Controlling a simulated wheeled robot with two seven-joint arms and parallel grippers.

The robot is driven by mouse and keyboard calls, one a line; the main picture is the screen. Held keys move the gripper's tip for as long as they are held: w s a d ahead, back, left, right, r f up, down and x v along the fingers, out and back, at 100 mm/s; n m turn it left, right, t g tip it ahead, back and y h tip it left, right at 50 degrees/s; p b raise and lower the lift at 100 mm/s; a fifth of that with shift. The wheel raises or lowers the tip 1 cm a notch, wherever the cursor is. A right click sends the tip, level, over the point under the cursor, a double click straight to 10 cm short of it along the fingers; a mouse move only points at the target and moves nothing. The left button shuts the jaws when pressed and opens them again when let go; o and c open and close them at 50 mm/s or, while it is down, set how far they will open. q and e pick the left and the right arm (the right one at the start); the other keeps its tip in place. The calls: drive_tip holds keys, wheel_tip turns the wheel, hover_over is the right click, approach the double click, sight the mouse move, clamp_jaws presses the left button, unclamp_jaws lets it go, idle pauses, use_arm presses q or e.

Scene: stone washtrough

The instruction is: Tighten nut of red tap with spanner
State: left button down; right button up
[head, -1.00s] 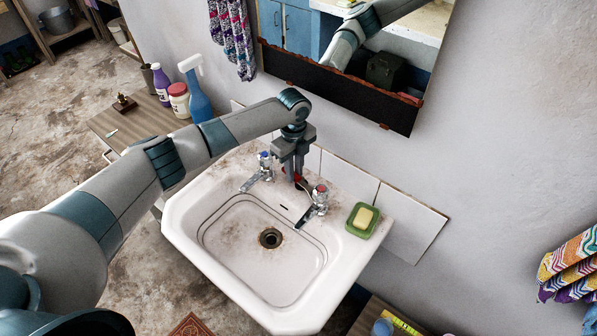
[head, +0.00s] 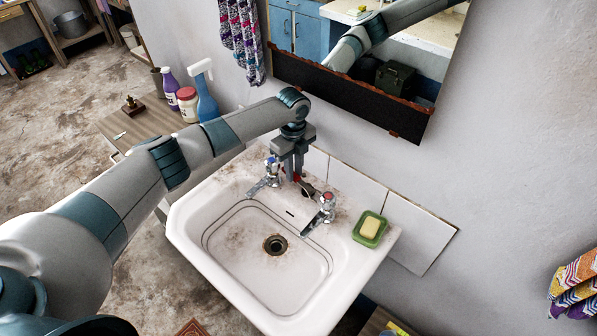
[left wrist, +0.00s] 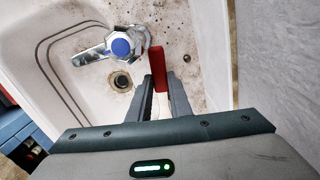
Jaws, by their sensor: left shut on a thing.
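My left gripper (head: 291,178) points down over the back ledge of the washbasin, between the two taps. It is shut on the red handle of the spanner (head: 297,178). In the left wrist view the red handle (left wrist: 158,70) stands between the fingers. The spanner's grey head shows faintly between the gripper and the red tap (head: 322,212), apparently apart from the tap. The red tap has a red-marked top and stands right of the gripper. Its nut is too small to make out. The blue tap (head: 267,178) is close left of the gripper; its blue cap (left wrist: 120,47) shows in the left wrist view.
The white basin (head: 185,222) is stained and empty. A green soap dish (head: 369,229) with yellow soap sits on its right ledge. White tiles (head: 420,235) and a mirror (head: 350,80) are behind. A spray bottle (head: 205,98) and other containers stand on a wooden table at left.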

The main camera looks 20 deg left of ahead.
use_arm(q)
drive_tip(key=shift+w+a, duration=0.3)
drive_tip(key=shift+a, duration=0.25)
drive_tip(key=shift+r, duration=0.1)
drive_tip(key=shift+r, duration=0.45)
drive_tip(key=shift+w+r+p, duration=0.35)
drive_tip(key=shift+r+p, duration=0.25)
drive_tip(key=shift+p, duration=0.3)
drive_tip(key=r+p, duration=0.1)
drive_tip(key=r, duration=0.1)
drive_tip(key=shift+s+r+p, duration=0.3)
drive_tip(key=shift+r+p, duration=0.05)
drive_tip(key=shift+p, duration=0.05)
drive_tip(key=shift+s+r+p, duration=0.1)
drive_tip(key=shift+r+p, duration=0.25)
drive_tip(key=shift+r, duration=0.15)
drive_tip(key=shift+p, duration=0.35)
